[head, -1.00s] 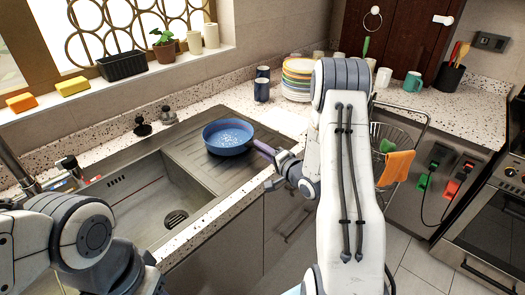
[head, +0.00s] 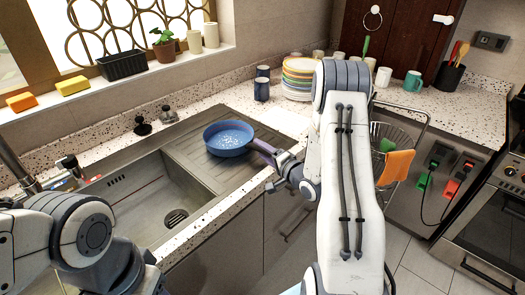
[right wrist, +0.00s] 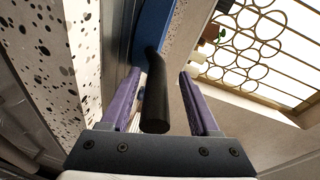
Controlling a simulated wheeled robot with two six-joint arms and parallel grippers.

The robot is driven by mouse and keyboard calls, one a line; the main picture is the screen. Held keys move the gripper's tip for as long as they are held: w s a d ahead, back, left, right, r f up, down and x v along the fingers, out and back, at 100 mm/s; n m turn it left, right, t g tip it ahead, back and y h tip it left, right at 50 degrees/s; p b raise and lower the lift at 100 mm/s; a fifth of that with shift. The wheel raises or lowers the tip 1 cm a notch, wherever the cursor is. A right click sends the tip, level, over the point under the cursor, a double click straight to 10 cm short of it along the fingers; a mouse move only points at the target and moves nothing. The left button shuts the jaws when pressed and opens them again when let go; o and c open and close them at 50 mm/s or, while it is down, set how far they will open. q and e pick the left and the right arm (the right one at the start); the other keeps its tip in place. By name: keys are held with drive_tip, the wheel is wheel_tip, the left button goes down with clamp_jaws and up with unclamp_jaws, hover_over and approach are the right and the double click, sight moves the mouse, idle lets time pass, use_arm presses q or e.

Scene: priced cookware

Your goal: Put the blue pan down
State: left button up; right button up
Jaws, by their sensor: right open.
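The blue pan (head: 229,140) sits level on the ribbed drainboard (head: 190,152) right of the sink basin, its speckled inside facing up. Its handle points toward my right gripper (head: 268,154). In the right wrist view, the dark handle (right wrist: 155,95) runs between the two purple fingers of my right gripper (right wrist: 158,90). The fingers are apart, with a gap beside the handle. Part of the blue pan shows at the top of that view (right wrist: 153,28). My left arm is at the lower left of the head view; its gripper does not show.
The sink basin (head: 135,205) is open left of the drainboard. Dark blue cups (head: 261,89) and a stack of plates (head: 298,80) stand on the speckled counter behind. A wire basket with an orange cloth (head: 396,166) hangs at the right.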

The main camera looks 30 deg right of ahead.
drive_tip(key=b+v, duration=0.1)
drive_tip(key=v, duration=1)
drive_tip(key=shift+s+b, duration=0.3)
drive_tip(key=a+f+n+g+h, duration=0.35)
drive_tip(key=a+n+g, duration=0.35)
drive_tip(key=n+g, duration=0.25)
drive_tip(key=s+a+r+n+g, duration=0.2)
drive_tip(key=s+a+r+n, duration=0.1)
drive_tip(key=s+a, duration=0.4)
drive_tip(key=s+a+r+n+g+y, duration=0.1)
drive_tip(key=s+a+r+n+g, duration=0.1)
drive_tip(key=s+a+n, duration=0.2)
drive_tip(key=s+a+r+n+g, duration=0.3)
drive_tip(key=s+a+n, duration=0.1)
drive_tip(key=s+a, duration=0.7)
drive_tip(key=shift+s+r+y, duration=0.35)
drive_tip(key=shift+s, duration=0.35)
